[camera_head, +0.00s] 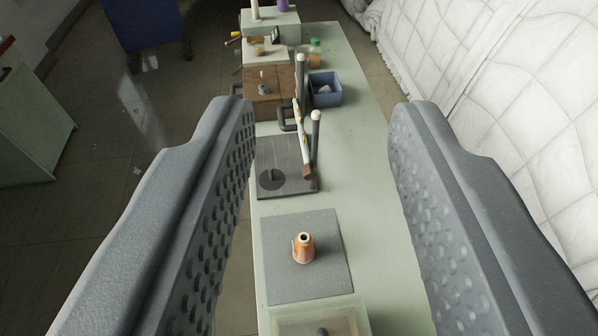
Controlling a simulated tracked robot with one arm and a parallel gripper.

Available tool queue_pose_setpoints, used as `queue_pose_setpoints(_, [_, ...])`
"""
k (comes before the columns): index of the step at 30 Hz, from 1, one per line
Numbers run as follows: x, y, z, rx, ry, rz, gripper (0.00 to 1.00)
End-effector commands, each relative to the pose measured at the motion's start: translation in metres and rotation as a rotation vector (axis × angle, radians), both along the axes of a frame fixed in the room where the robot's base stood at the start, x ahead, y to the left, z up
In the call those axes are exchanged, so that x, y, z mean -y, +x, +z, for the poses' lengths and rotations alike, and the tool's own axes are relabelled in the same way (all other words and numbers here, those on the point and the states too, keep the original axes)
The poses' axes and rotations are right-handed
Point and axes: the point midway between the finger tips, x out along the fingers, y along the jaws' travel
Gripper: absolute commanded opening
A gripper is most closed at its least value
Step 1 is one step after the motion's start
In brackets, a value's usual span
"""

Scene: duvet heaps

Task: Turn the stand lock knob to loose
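My gripper (322,108) is open wide, with one dimpled grey finger on each side of the picture and nothing held between them. Beyond and between the fingers, a stand with a dark grey base plate (290,183) rests on the long pale green table. Dark posts with pale round tips (316,117) and a pale slanted bar (302,140) with a brown end rise by the plate. A dark round disc (271,180) lies at the plate's left front. I cannot tell for sure which part is the lock knob, or its setting. The gripper touches none of these.
A clear box (345,318) is at the bottom edge. A blue bin (326,90) and brown wooden box (262,98) stand farther back. White quilted bedding (510,90) rises at right.

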Motion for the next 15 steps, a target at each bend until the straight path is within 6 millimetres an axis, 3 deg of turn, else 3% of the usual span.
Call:
queue_pose_setpoints(2, [0.0,0.0,0.0,0.0,0.0,0.0,0.36])
queue_pose_setpoints(4, [0.0,0.001,-0.001,-0.001,0.0,0.0,0.52])
queue_pose_setpoints(8, [0.003,0.015,-0.011,-0.008,-0.01,-0.006,0.52])
queue_pose_setpoints(11, [0.01,0.043,-0.037,-0.026,-0.032,-0.016,0.52])
queue_pose_setpoints(15, [0.01,0.097,-0.091,-0.047,-0.079,-0.028,0.52])
